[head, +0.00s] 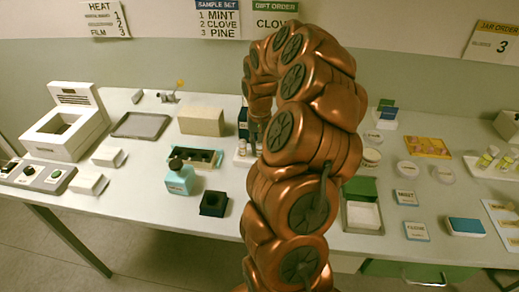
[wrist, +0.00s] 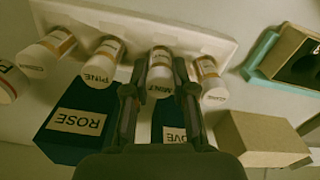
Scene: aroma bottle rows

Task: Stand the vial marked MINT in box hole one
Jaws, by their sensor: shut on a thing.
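In the wrist view, my gripper (wrist: 160,88) is shut on the vial marked MINT (wrist: 160,70), a white vial with a tan band. The vial is in line with the others at the white rack (wrist: 190,35); I cannot tell whether it is lifted. The PINE vial (wrist: 104,62) is to its left and another vial (wrist: 208,78) to its right. In the head view, my gripper (head: 257,135) is partly hidden by my arm, over the small vials (head: 242,148). The teal box (head: 218,160) with a dark inside is left of it; its edge shows in the wrist view (wrist: 262,52).
A ROSE box (wrist: 78,122) and a partly hidden CLOVE box (wrist: 172,133) stand close to my gripper, beside a tan block (wrist: 262,138). A sign (head: 217,18) lists 1 MINT, 2 CLOVE, 3 PINE.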

